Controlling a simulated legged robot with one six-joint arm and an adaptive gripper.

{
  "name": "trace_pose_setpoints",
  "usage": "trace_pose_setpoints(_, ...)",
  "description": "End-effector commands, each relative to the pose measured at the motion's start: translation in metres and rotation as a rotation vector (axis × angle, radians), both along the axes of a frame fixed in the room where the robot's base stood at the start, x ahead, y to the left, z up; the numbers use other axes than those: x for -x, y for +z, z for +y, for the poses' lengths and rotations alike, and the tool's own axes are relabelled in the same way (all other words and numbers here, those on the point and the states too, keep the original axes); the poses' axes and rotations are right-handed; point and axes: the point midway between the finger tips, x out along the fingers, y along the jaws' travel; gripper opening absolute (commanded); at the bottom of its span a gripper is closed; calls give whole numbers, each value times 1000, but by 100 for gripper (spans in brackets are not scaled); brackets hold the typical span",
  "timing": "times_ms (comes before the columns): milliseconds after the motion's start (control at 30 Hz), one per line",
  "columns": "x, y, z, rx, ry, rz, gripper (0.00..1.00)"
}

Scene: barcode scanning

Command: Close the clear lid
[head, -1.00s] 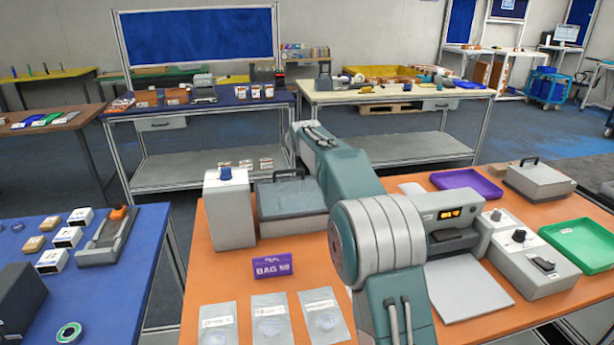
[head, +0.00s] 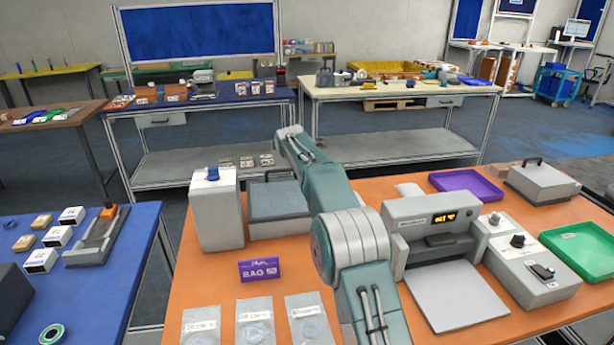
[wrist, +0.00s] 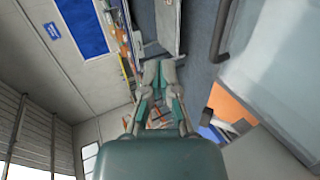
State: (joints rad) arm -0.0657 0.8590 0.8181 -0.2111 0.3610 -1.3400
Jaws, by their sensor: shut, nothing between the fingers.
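A grey-blue box (head: 279,222) with a dark handle (head: 276,174) stands at the back left of the orange table in the head view, partly behind my arm. Its top looks like the lid, but I cannot tell its angle surely. In the wrist view a large pale, translucent-looking panel (wrist: 275,80), probably this lid, fills the right side. A dark handle (wrist: 221,38) runs along its left edge. My gripper (wrist: 159,70) is shut and empty, left of the panel and apart from it in the picture. In the head view its fingers are hidden.
A tall grey unit with a blue knob (head: 217,215) stands left of the box. A purple BAG sign (head: 259,270) and several clear bags lie in front. A label printer (head: 436,230), purple tray (head: 467,184) and green tray (head: 583,247) are at right.

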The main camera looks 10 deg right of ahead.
Motion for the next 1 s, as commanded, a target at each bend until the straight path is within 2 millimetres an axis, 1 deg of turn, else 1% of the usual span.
trace_pose_setpoints(33, -1, -3, 7, 4, 4, 0, 0)
trace_pose_setpoints(267, -10, -14, 16, 6, 3, -1, 0)
trace_pose_setpoints(467, -21, -25, 12, 2, 2, 0, 0)
trace_pose_setpoints(667, -33, -42, 9, -1, 2, 0, 0)
trace_pose_setpoints(800, -41, -53, 10, 2, 3, -1, 0)
trace_pose_setpoints(1000, -48, -64, 12, 2, 3, -1, 0)
